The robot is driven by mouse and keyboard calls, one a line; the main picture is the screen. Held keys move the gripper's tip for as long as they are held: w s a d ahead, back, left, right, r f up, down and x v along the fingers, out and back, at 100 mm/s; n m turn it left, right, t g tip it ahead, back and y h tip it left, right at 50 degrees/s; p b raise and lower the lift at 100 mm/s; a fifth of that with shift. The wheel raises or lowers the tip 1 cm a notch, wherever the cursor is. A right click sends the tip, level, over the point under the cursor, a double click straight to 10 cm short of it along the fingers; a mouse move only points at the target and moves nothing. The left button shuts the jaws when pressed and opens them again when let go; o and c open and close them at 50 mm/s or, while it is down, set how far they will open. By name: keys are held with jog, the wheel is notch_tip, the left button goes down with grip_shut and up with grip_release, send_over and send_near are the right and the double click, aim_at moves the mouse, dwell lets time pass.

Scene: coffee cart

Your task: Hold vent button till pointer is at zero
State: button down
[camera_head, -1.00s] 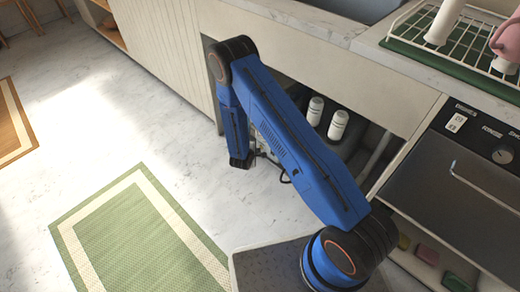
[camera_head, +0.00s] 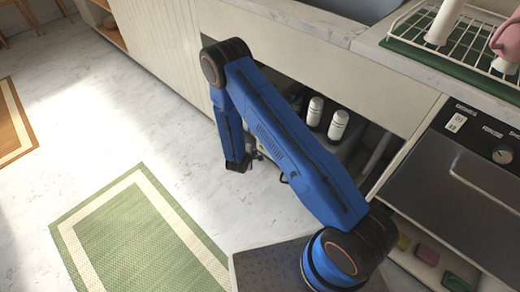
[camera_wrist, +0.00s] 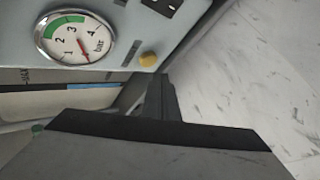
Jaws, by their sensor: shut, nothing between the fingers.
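The round pressure gauge (camera_wrist: 76,38), marked in bar with a green arc, is at the upper left of the wrist view. Its red pointer slants down and right from the dial's middle, past the low end of the numbers; I cannot read its exact value. A round yellow button (camera_wrist: 148,59) is on the same grey panel, right of the gauge. My gripper (camera_wrist: 160,79) is shut and empty, its dark tips just below and right of the button. I cannot tell whether they touch it. In the head view my arm hides the button and gauge.
A dark socket or switch (camera_wrist: 163,6) is on the panel's top edge. Two white bottles (camera_head: 315,111) stand in the open cabinet behind my arm. Clear marble floor (camera_head: 130,110) and a green mat (camera_head: 140,235) are to the left.

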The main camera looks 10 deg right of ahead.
jog(key=shift+s+a, duration=0.6)
jog(key=shift+a, duration=0.3)
jog(key=shift+s+a, duration=0.6)
jog(key=shift+a, duration=0.3)
